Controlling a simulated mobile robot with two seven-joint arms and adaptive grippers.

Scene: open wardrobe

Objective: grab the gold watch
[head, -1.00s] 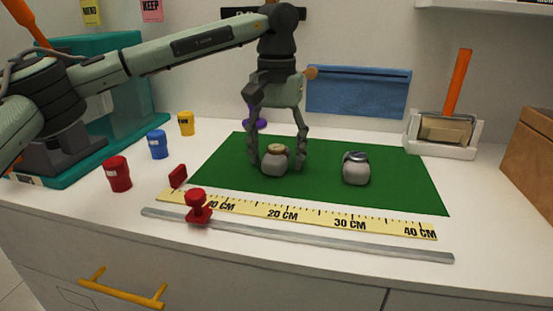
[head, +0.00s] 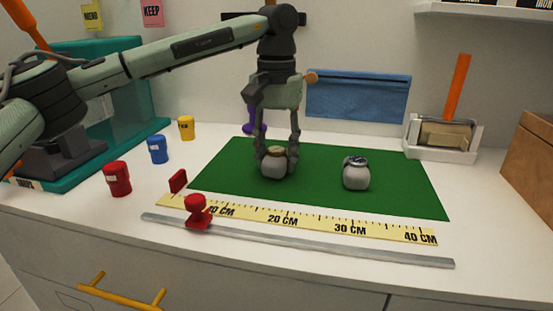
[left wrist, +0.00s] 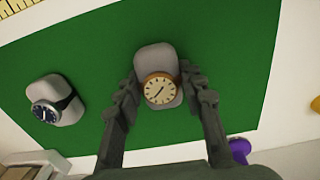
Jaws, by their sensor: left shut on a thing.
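The gold watch (left wrist: 160,89) has a cream face with a gold rim and sits on a grey cushion (left wrist: 156,60). In the head view the gold watch (head: 277,151) is on its cushion on the left half of the green mat (head: 314,195). My left gripper (head: 277,165) points down from above, with its fingers closed against the two sides of the watch and cushion. In the left wrist view my left gripper (left wrist: 162,90) has one finger on each side of them. A silver watch with a dark face (head: 356,161) sits on another cushion to the right. My right gripper is not in view.
A yellow ruler (head: 310,222) and a metal rail (head: 330,250) with a red clamp (head: 197,210) lie in front of the mat. Red (head: 117,178), blue (head: 157,149) and yellow (head: 186,128) pots stand at left. A white box (head: 442,140) stands at back right.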

